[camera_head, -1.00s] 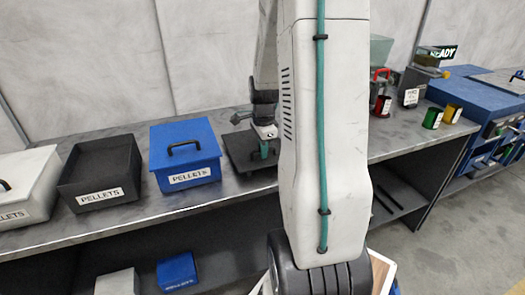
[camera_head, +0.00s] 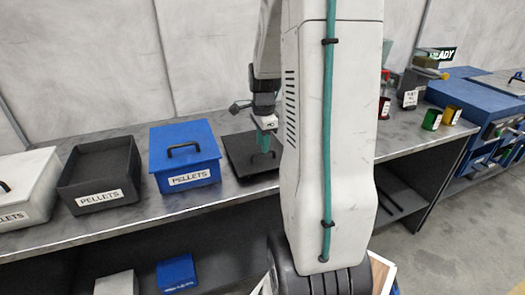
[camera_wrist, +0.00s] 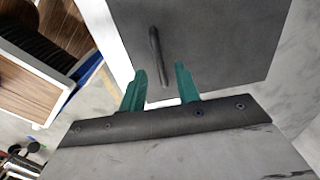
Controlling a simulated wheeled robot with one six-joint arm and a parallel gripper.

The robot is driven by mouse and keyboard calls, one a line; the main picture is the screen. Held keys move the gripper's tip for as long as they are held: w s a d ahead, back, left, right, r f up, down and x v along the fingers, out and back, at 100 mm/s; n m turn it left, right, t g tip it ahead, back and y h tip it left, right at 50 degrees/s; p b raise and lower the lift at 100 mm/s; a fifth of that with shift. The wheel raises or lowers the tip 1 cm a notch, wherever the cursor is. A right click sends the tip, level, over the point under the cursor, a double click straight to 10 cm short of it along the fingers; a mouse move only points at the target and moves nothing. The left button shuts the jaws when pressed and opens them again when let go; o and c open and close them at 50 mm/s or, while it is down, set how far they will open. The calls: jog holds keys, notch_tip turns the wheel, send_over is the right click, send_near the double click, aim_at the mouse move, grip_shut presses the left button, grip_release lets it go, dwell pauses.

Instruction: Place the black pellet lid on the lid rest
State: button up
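The black pellet lid (camera_head: 240,158) lies flat on the bench area right of the blue box, partly hidden by my arm. Its bar handle (camera_wrist: 155,48) shows in the wrist view, standing on the dark lid plate (camera_wrist: 215,40). My gripper (camera_wrist: 160,82) is open and empty. Its two teal fingers are apart, with the handle's near end in line with the gap between them. In the head view my gripper (camera_head: 264,144) is above the lid. I cannot make out the lid rest separately from the lid. The black pellet box (camera_head: 100,170) stands without a lid on it.
The blue pellet box (camera_head: 185,155) with its lid on stands left of the black lid. A white pellet box (camera_head: 25,185) is at the far left. Red, green and yellow containers and a blue cabinet (camera_head: 475,105) are on the right. A shelf with small boxes is below.

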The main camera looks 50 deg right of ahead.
notch_tip(320, 180, up, 7)
jog(key=s+a+r+n, duration=0.1)
jog(key=a+r+n, duration=0.3)
jog(key=a, duration=0.5)
jog(key=s+a+r+n, duration=0.2)
jog(key=a+r+n, duration=0.1)
jog(key=a+n, duration=0.5)
jog(key=s+a+n, duration=1.2)
jog(key=a, duration=0.2)
jog(key=shift+t, duration=0.4)
jog(key=shift+d, duration=0.1)
